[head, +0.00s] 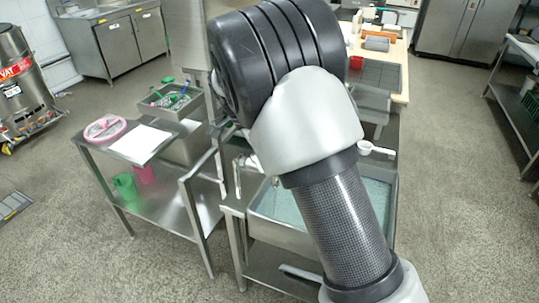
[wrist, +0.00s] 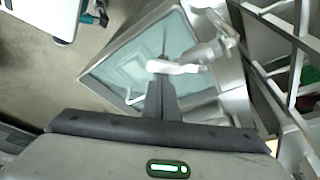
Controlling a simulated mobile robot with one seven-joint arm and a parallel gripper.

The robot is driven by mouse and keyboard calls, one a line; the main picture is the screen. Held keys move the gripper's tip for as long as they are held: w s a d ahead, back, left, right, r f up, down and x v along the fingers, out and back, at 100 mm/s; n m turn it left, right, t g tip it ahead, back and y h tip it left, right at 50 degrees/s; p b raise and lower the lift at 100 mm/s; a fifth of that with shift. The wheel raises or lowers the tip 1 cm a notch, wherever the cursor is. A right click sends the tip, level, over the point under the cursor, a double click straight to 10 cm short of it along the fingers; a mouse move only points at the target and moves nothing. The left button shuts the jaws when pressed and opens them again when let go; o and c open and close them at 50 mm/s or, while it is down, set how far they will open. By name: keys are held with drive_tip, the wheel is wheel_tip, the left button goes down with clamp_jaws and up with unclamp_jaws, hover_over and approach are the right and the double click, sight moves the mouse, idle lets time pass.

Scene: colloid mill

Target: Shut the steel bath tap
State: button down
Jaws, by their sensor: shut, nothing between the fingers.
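The steel bath (head: 272,205) stands right of the middle in the head view, holding pale greenish water. My arm hides much of it. The steel tap (head: 241,172) is at the bath's left edge. In the wrist view the bath (wrist: 98,75) lies beyond my gripper, and the tap (wrist: 212,52) is at upper right of centre. A pale lever-like piece (wrist: 176,68) extends left from the tap. My gripper (wrist: 160,92) is shut and empty, its dark fingers pointing at this piece. I cannot tell whether they touch. The head view does not show the fingers.
A white scoop (head: 375,150) is at the bath's far right.

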sight(258, 167)
drive_tip(key=m, duration=0.1)
drive_tip(key=a+m+p, duration=0.1)
drive_tip(key=m, duration=0.1)
drive_tip(key=shift+s+a+r+g, duration=0.1)
drive_tip(key=shift+s+a+g, duration=0.2)
drive_tip(key=shift+s+g, duration=0.1)
drive_tip(key=m, duration=0.1)
drive_tip(key=a+m+g+p, duration=0.1)
drive_tip(key=shift+s+a+m, duration=0.15)
drive_tip(key=shift+s+m, duration=0.05)
drive_tip(key=shift+m, duration=0.1)
drive_tip(key=a+m+p, duration=0.2)
drive_tip(key=shift+m+g, duration=0.3)
drive_tip(key=shift+g, duration=0.1)
drive_tip(key=shift+a, duration=0.15)
